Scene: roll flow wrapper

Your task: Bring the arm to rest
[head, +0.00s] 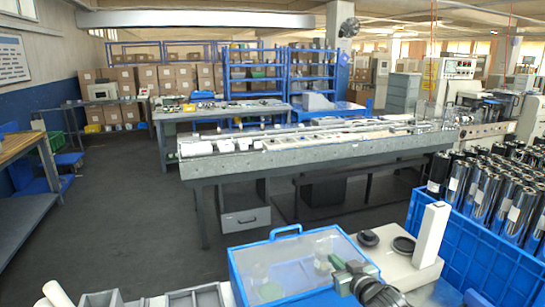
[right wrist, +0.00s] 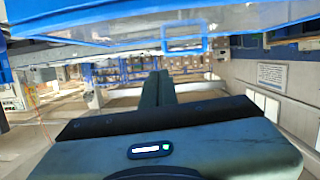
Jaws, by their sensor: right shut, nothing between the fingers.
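My right gripper (head: 337,264) shows at the bottom of the head view, in front of the blue-framed clear box (head: 290,262). In the right wrist view its two dark fingers (right wrist: 161,88) are together with nothing between them. That view looks turned over, with a blue edge and a clear panel along its top. My left gripper is not in view.
A blue crate (head: 455,225) of dark rolls (head: 490,190) stands at the right. A white block (head: 430,235) stands upright beside dark round parts (head: 404,246). A long grey workbench (head: 300,160) crosses the middle, with open floor (head: 120,220) at the left.

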